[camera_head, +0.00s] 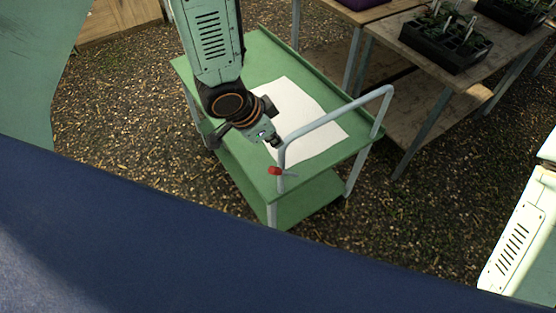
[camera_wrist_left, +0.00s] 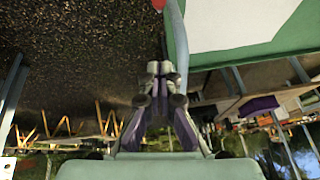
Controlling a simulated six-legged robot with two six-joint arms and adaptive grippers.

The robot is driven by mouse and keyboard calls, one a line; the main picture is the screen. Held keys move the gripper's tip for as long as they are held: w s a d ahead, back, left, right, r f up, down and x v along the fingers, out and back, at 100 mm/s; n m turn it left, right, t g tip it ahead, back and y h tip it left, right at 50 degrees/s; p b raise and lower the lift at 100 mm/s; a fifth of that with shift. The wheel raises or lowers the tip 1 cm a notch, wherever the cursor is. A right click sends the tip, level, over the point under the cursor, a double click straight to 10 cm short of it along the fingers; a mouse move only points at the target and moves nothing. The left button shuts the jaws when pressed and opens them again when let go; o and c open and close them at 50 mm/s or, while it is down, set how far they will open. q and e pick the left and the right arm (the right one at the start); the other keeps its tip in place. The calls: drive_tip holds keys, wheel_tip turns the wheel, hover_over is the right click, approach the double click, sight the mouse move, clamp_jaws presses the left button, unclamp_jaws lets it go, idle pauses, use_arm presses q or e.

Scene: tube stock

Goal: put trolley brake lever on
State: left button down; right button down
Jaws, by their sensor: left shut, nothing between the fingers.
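The green trolley (camera_head: 255,170) stands on the ground, with a pale tubular handle (camera_head: 335,118) at its right end. The brake lever (camera_head: 274,171) has a red end and sits low by the handle's near post. Its red end also shows at the top edge of the left wrist view (camera_wrist_left: 158,4). My left gripper (camera_head: 275,142) is shut and empty, just above and left of the lever near the handle post. In the wrist view its fingertips (camera_wrist_left: 160,68) are together, close beside the pale post (camera_wrist_left: 178,45). They appear apart from the lever. My right gripper is out of view.
A white sheet (camera_head: 300,110) lies on the trolley's top. Wooden tables (camera_head: 385,35) with black plant trays (camera_head: 443,42) stand behind and to the right. Wood-chip ground (camera_head: 420,220) is clear in front and to the left.

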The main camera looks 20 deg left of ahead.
use_arm(q)
hover_over(278, 169)
drive_tip(key=w+d, duration=0.2)
wheel_tip(278, 169, down, 8)
drive_tip(key=f, duration=0.1)
drive_tip(key=shift+s+a+f, duration=0.6)
drive_tip(key=shift+s+f, duration=0.05)
drive_tip(key=shift+f, duration=0.2)
drive_tip(key=shift+s+a+f, duration=0.2)
drive_tip(key=shift+a+f, duration=0.15)
drive_tip(key=shift+f, duration=0.05)
drive_tip(key=shift+a, duration=0.1)
drive_tip(key=shift+s, duration=0.15)
drive_tip(key=shift+f, duration=0.1)
